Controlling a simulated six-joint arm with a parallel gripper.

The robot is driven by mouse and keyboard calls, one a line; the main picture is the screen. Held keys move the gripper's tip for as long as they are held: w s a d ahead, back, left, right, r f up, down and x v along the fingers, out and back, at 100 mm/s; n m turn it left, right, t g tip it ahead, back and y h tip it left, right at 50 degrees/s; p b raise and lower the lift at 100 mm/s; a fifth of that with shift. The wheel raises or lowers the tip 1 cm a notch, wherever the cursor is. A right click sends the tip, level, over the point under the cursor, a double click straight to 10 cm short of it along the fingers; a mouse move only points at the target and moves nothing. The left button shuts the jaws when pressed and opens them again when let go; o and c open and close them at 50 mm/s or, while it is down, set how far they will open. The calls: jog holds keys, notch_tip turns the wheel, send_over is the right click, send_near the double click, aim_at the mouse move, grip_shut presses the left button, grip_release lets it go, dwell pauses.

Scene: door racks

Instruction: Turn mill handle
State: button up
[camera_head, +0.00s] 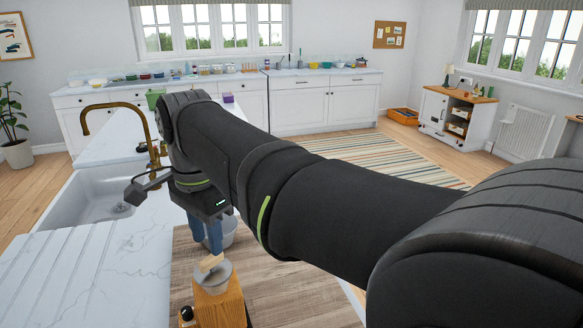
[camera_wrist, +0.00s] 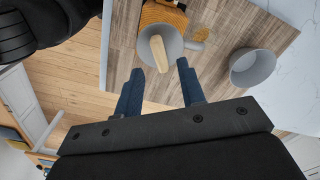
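The mill has a wooden body (camera_head: 219,306) with a grey round hopper (camera_head: 222,279) on top. Its pale wooden handle (camera_head: 211,262) lies across the hopper, and it also shows in the wrist view (camera_wrist: 159,54). My gripper (camera_head: 206,246) points down just above the handle. In the wrist view my gripper (camera_wrist: 160,66) has its two blue fingers apart, with nothing between them. The handle's near end is close to the gap between the fingertips. I cannot tell whether a finger touches it.
A grey bowl (camera_wrist: 253,68) stands beside the mill on the wooden board (camera_head: 270,295). A sink (camera_head: 95,200) with a brass tap (camera_head: 150,125) is on the left. A dark round-topped object (camera_head: 187,314) sits beside the mill.

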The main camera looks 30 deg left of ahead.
aim_at(210, 256)
notch_tip(210, 256, up, 13)
dwell(0.3)
jog(key=shift+r, duration=0.1)
